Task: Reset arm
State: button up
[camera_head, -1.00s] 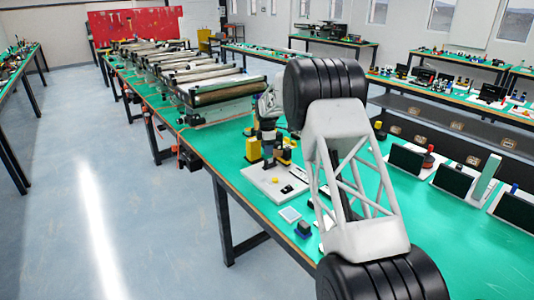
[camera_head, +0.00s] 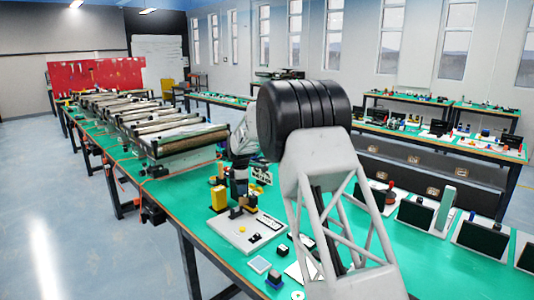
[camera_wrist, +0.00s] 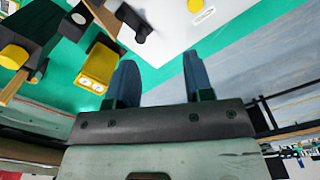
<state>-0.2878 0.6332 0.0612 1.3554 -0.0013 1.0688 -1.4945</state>
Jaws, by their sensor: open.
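My arm rises over the green workbench (camera_head: 190,207). My gripper (camera_head: 240,188) is partly hidden among small parts at a white board (camera_head: 222,232) in the head view. In the wrist view my gripper (camera_wrist: 159,62) shows two dark blue fingers standing apart with nothing between them. A yellow block (camera_wrist: 97,65) lies just left of the fingers. The white board (camera_wrist: 178,30) lies beyond the fingertips. In the head view a yellow block (camera_head: 219,197) stands at the board's back left edge.
A row of roller conveyors (camera_head: 180,142) runs along the bench to the back left. Small dark blocks and a pale square tile (camera_head: 259,265) lie near the front edge. Dark screens (camera_head: 415,214) stand at the right. The floor (camera_head: 75,215) at the left is clear.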

jog(key=s+d+r+m, duration=0.3)
jog(key=s+d+r, duration=0.4)
jog(key=s, duration=0.3)
jog(key=s+d+r+m+t, duration=0.1)
jog(key=s+d+r+m, duration=0.4)
jog(key=s, duration=0.6)
jog(key=s+d+r+m, duration=0.2)
jog(key=s+d+r, duration=0.6)
jog(key=s, duration=0.2)
jog(key=s+d+f+m, duration=0.2)
jog(key=s+d+m, duration=0.1)
jog(key=s, duration=1)
jog(key=s+d+f+m+t, duration=0.1)
jog(key=s+d+f+m, duration=0.1)
jog(key=s, duration=1)
jog(key=s+d+f+m, duration=0.2)
jog(key=s+d+m, duration=0.2)
jog(key=s, duration=0.9)
jog(key=shift+s+d+f+m, duration=0.2)
jog(key=shift+s+d+m, duration=0.15)
jog(key=shift+m, duration=0.45)
